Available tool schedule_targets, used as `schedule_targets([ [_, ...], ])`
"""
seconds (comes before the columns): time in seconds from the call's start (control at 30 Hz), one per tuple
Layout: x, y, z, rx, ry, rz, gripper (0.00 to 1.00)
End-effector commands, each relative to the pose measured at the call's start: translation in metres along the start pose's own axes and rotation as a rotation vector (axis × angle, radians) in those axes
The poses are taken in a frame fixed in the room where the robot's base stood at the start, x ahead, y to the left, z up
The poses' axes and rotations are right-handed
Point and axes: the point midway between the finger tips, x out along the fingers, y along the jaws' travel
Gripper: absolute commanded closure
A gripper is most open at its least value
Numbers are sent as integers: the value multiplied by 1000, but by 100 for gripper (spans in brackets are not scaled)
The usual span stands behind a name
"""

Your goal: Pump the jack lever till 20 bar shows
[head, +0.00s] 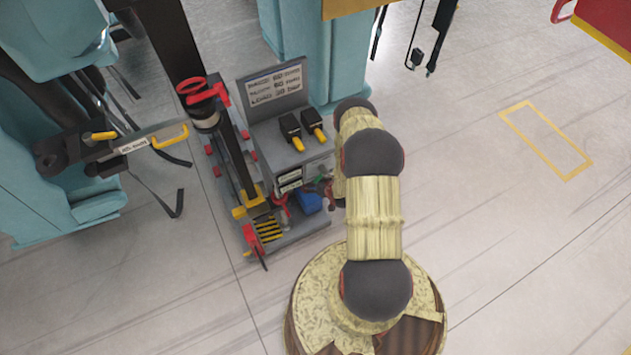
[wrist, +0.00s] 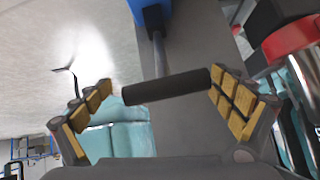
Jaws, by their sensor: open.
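The jack lever (wrist: 165,88) shows in the wrist view as a black crossbar grip on a grey rod, which runs up to a blue body (wrist: 118,5). My gripper (wrist: 160,84) is open, with its padded fingers on either side of the crossbar; the bar's right end is close to the right finger, and I cannot tell whether they touch. In the head view the blue pump body (head: 308,201) sits low on the grey cart, and my arm partly hides the gripper and lever there. Small pale readouts (head: 289,180) on the cart are too small to read.
The grey cart carries a sign board (head: 273,86), two black-and-yellow switches (head: 302,130) and a post with red parts (head: 205,92). Teal train bodies (head: 325,45) stand behind and to the left. The floor to the right is open, with a yellow outlined rectangle (head: 545,140).

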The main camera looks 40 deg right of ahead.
Motion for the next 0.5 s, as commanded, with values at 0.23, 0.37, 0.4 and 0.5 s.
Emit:
schedule_targets([
  [0.23, -1, -2, 4, 0, -7, -3, 4],
  [0.37, -6, -2, 6, 1, -9, -3, 4],
  [0.4, -9, -2, 6, 2, -10, -3, 4],
  [0.5, -22, -2, 5, 2, -9, -2, 4],
])
